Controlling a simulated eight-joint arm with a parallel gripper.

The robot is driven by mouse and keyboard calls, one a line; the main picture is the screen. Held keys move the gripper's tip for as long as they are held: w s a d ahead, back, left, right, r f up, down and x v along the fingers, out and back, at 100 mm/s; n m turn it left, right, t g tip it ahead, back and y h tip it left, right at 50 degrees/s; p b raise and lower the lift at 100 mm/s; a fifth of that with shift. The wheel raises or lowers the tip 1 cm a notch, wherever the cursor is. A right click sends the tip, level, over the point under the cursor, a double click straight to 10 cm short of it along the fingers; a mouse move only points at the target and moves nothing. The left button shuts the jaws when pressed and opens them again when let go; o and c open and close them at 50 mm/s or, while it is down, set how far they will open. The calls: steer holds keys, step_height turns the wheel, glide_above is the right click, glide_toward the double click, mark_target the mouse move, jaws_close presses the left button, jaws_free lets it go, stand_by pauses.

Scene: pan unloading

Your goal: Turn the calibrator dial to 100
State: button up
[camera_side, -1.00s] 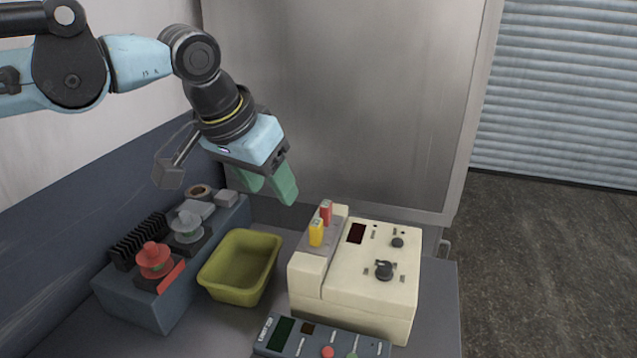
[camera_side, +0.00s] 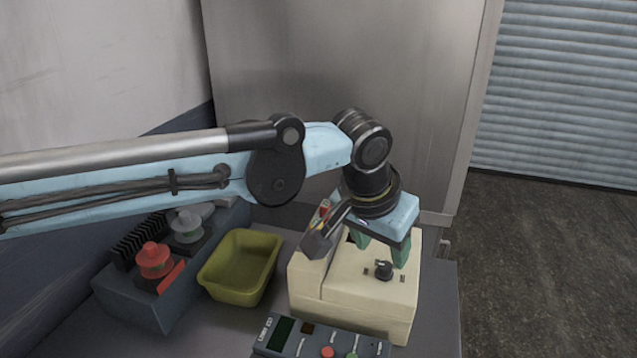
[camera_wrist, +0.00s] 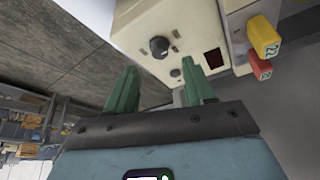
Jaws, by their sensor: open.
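The calibrator (camera_side: 345,300) is a cream box on the bench in the side view. Its larger black dial (camera_side: 383,270) sits on the sloped top face; it also shows in the wrist view (camera_wrist: 158,46). My gripper (camera_side: 382,250) is open and empty, with green fingers pointing down over the back part of the box. The fingers are above and behind the larger dial, apart from it. The dial's setting is too small to read.
A yellow block (camera_wrist: 263,36) and a red block (camera_wrist: 259,65) stand on the calibrator's side ledge. A yellow-green bin (camera_side: 240,267) is to its left. A grey handheld panel (camera_side: 320,340) lies in front. A blue-grey rack (camera_side: 165,285) holds red and grey spools.

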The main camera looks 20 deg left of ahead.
mark_target(385, 265)
steer(key=shift+x, duration=2.7)
steer(key=shift+c, duration=0.4)
jaws_close()
steer(key=shift+w+m, duration=0.1)
steer(key=shift+m, duration=0.3)
steer(key=m+h, duration=0.1)
steer(key=m, duration=0.1)
steer(key=m+g, duration=0.1)
steer(key=m, duration=0.2)
steer(key=shift+w+a+h, duration=0.1)
steer(key=shift+a+h, duration=0.05)
steer(key=shift+h, duration=0.25)
steer(key=m+g, duration=0.1)
steer(key=m, duration=0.2)
steer(key=m+g+h, duration=0.1)
steer(key=m, duration=0.2)
steer(key=shift+w, duration=0.15)
